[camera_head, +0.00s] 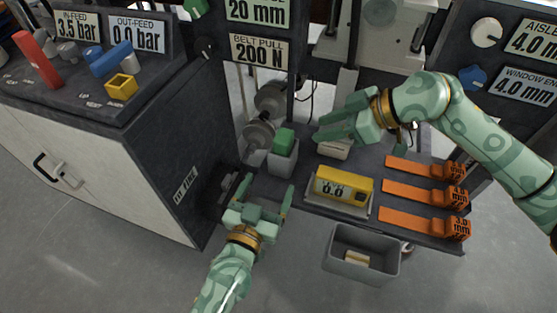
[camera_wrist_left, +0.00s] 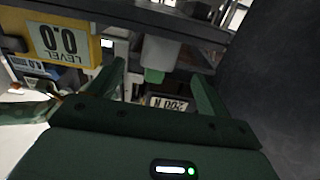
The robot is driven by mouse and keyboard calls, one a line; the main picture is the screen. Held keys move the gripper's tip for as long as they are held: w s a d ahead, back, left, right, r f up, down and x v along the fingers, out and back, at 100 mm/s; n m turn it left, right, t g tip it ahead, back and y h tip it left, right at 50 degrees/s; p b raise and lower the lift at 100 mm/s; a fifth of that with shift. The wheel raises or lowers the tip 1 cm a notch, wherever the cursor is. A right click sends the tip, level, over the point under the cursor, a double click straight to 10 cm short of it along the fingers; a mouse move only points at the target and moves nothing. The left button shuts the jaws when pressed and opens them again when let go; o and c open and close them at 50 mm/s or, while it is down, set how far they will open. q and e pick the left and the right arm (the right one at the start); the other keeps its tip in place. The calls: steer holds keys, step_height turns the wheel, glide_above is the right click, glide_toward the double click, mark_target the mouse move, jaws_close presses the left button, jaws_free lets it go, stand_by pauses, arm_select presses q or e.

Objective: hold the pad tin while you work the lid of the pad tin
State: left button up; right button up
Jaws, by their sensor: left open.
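A small pale box (camera_head: 334,150), which looks like the pad tin, sits on the dark bench just below my right gripper. Its top is partly hidden by that gripper, so I cannot tell how its lid stands. My right gripper (camera_head: 322,127) is above the box, with its fingers apart and pointing left. My left gripper (camera_head: 266,187) is open and empty in front of the bench's left part, well away from the box. In the left wrist view its two fingers (camera_wrist_left: 161,78) are spread wide with nothing held between them.
A yellow level gauge (camera_head: 343,185) and several orange gauges (camera_head: 420,192) lie on the bench. A grey bin (camera_head: 338,262) is at the front.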

mark_target(283, 153)
arm_select(q)
steer(key=x, duration=1.1)
steer(key=shift+w+f, duration=0.1)
steer(key=c, duration=1.5)
steer(key=shift+o, duration=0.2)
